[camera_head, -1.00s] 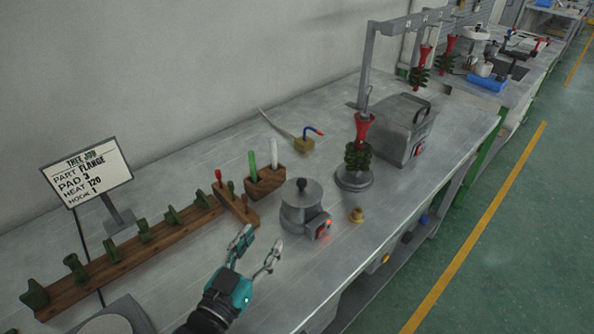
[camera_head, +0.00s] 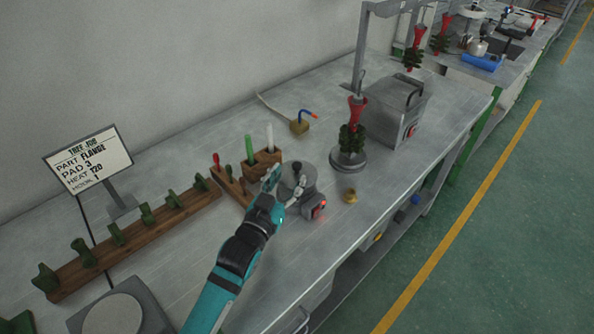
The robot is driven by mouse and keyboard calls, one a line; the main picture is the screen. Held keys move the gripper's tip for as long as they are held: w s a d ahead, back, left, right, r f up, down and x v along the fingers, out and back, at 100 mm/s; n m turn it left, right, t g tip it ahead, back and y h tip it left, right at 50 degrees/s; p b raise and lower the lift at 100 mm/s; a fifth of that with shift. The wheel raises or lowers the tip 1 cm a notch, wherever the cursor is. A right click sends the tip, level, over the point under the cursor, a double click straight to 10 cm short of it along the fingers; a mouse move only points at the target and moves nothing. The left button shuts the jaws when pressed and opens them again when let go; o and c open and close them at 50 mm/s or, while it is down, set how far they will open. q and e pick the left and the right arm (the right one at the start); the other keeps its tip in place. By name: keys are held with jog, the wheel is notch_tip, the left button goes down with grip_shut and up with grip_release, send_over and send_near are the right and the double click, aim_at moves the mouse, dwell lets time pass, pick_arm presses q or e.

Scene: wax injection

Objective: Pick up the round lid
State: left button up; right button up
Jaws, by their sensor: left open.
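The round lid is the grey top of the small metal pot (camera_head: 310,202), with a dark knob (camera_head: 297,167) standing up from its middle. The lid rests on the pot. My left gripper (camera_head: 284,182) is open at the left side of the lid, with its fingers around or beside the knob; I cannot tell if they touch it. The gripper hides part of the lid's left side and the pot's wall. My right gripper is not in view.
A wooden block (camera_head: 264,162) with green and white sticks stands close behind the gripper. A wooden rack (camera_head: 150,238) of green pieces lies to the left. A brass piece (camera_head: 350,196) and a green tree on a stand (camera_head: 349,158) are to the right.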

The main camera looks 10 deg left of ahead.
aim_at(295, 167)
pick_arm(q)
jog(key=w, duration=0.2)
jog(key=w+d, duration=0.1)
jog(key=shift+w+p, duration=0.3)
jog(key=shift+w, duration=0.05)
jog(key=shift+a+r, duration=0.1)
grip_shut()
